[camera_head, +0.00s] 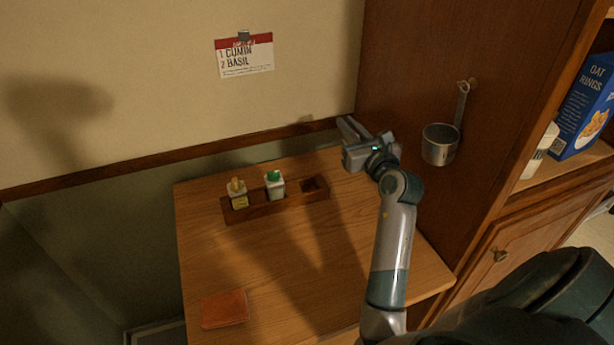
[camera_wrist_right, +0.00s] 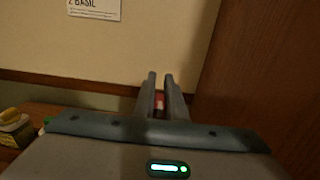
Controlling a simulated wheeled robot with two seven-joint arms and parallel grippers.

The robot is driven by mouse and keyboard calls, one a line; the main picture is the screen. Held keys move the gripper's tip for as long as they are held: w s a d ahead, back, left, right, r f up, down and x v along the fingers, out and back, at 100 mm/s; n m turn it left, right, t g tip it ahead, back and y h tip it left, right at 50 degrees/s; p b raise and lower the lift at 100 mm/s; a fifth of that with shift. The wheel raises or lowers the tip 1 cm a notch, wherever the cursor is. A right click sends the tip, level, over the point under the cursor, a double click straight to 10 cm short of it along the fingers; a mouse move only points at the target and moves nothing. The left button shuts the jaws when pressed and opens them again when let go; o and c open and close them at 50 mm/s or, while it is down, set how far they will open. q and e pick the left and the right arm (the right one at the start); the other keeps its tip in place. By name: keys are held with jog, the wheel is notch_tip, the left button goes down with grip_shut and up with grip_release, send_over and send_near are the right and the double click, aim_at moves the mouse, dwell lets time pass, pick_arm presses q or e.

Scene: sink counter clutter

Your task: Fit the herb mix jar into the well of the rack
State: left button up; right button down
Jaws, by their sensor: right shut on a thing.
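The wooden rack (camera_head: 290,205) lies on the table in the head view. A yellow-topped jar (camera_head: 238,195) stands in its left well and a green-capped jar (camera_head: 275,187) in its middle one. The right well (camera_head: 314,186) is empty. My right gripper (camera_head: 352,128) is up and to the right of that well, near the wall. Its fingers are nearly together in the wrist view, with a small red and pale thing (camera_wrist_right: 159,101) between them, which I take for the herb mix jar. Most of it is hidden and no label shows. My left gripper is out of view.
A card (camera_head: 245,56) reading cumin and basil hangs on the wall. A metal cup (camera_head: 439,145) hangs on the wooden cabinet side, right of my gripper. A reddish square (camera_head: 225,308) lies at the table's front left. The middle of the table (camera_head: 275,260) is clear.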

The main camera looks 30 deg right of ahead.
jog(key=w+a+f+p, duration=0.3)
jog(key=w+a+f, duration=0.3)
jog(key=w+a, duration=0.1)
jog(key=shift+w+a+f, duration=0.35)
jog(key=shift+w+a, duration=0.05)
jog(key=shift+a, duration=0.2)
jog(key=shift+f+p, duration=0.35)
jog(key=shift+f, duration=1.6)
jog(key=shift+f, duration=0.15)
jog(key=c, duration=1.8)
grip_release()
jog(key=shift+s, duration=0.1)
